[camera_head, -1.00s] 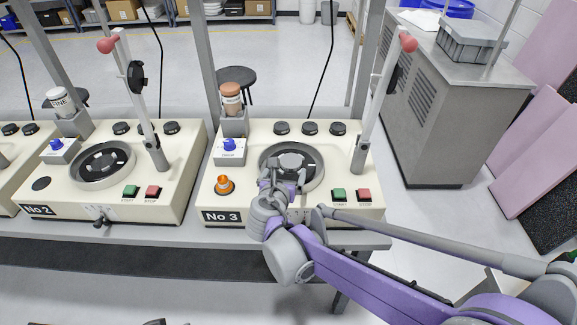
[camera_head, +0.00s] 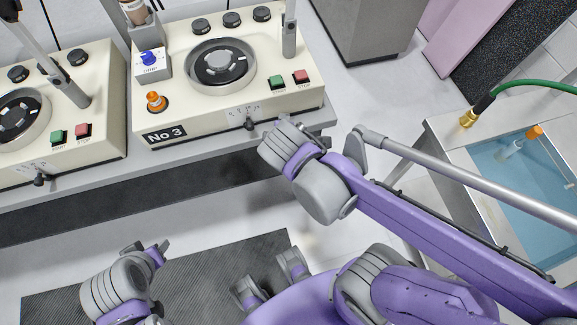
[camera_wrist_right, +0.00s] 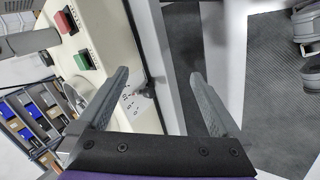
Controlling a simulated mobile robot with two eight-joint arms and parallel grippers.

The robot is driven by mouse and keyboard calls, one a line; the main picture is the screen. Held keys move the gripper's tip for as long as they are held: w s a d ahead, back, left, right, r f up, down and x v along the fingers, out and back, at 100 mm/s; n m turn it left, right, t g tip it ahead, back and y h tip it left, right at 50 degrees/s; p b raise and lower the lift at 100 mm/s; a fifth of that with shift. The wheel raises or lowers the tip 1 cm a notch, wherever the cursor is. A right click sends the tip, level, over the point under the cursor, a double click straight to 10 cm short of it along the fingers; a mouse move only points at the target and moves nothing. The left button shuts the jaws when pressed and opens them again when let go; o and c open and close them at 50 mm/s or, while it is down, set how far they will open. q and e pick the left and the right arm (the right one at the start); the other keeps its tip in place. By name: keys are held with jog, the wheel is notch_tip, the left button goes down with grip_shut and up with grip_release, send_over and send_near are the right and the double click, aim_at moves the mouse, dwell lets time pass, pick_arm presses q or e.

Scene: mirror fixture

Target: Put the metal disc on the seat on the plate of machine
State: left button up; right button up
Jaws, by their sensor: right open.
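The plate of machine No 3 (camera_head: 198,79) is a dark round dish with a pale rim. A small light grey round piece (camera_head: 219,62) sits in its middle; I cannot tell surely whether it is the metal disc or part of the seat. My right gripper (camera_wrist_right: 160,75) is open, with nothing between its fingers, beside the machine's front edge. In the head view, my right wrist hides most of its fingers. My left gripper (camera_head: 149,248) is low over the floor mat, apparently open and empty, away from the machines.
Green (camera_head: 277,82) and red (camera_head: 301,77) buttons sit right of the plate, and an orange button (camera_head: 156,101) to its left. A small lever (camera_head: 249,122) juts from the machine front. A second machine (camera_head: 99,128) stands at left. A blue-water basin (camera_head: 520,180) is at right.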

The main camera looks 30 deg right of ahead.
jog(key=s+a+f+m+g+y, duration=0.1)
jog(key=s+a+f+m+y, duration=0.1)
jog(key=s+m, duration=0.5)
jog(key=shift+s+a+f+m+y, duration=0.25)
jog(key=shift+f+m+y, duration=0.35)
jog(key=shift+m, duration=1.2)
